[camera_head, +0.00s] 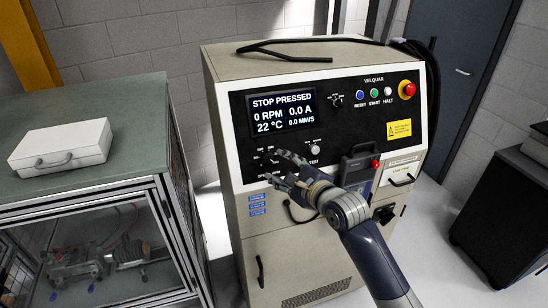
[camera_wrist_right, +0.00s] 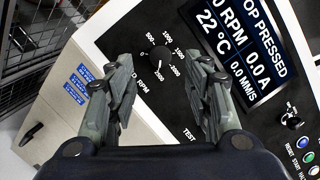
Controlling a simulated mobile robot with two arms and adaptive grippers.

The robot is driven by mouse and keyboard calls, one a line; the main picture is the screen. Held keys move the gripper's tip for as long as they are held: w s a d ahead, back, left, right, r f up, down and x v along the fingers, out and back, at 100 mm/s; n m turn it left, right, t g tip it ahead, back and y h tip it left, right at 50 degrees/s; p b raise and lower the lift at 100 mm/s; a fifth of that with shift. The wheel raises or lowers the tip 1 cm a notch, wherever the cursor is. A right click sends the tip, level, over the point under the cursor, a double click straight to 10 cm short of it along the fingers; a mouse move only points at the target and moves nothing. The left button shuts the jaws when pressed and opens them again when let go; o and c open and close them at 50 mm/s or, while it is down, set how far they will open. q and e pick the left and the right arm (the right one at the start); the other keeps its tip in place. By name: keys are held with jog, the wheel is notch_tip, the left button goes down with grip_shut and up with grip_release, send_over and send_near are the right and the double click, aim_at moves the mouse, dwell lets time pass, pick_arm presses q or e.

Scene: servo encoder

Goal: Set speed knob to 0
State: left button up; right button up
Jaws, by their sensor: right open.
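The speed knob (camera_wrist_right: 162,56) is a small black round knob on the control cabinet's black panel, ringed by white numbers. Its pointer setting is too small to read surely. In the head view the knob (camera_head: 269,156) is partly hidden by my right gripper (camera_head: 274,166). In the right wrist view, my right gripper (camera_wrist_right: 157,82) is open and empty, one finger on each side, with the knob beyond the fingertips and between them. I see no contact with the knob. The screen (camera_head: 283,113) reads STOP PRESSED, 0 RPM, 0.0 A, 22 °C, 0.0 MM/S. My left gripper is out of view.
Blue, green and white buttons (camera_head: 374,93) and a red emergency stop (camera_head: 408,90) are further right. A handheld pendant (camera_head: 358,172) hangs below. A bench (camera_head: 130,102) with a white case stands left.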

aim_at(270, 159)
jog(key=p+x, duration=0.1)
jog(key=x, duration=0.3)
jog(key=shift+w+d, duration=0.1)
jog(key=shift+d, duration=0.05)
jog(key=shift+w+a+f, duration=0.1)
jog(key=shift+w+a, duration=0.25)
jog(key=shift+w, duration=0.1)
jog(key=shift+w+a+f, duration=0.15)
jog(key=shift+w, duration=0.1)
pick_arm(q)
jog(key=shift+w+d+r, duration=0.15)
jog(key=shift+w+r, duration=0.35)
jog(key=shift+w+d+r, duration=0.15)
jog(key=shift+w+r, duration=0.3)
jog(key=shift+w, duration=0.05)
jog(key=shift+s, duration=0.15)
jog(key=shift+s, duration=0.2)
pick_arm(e)
jog(key=c, duration=1.1)
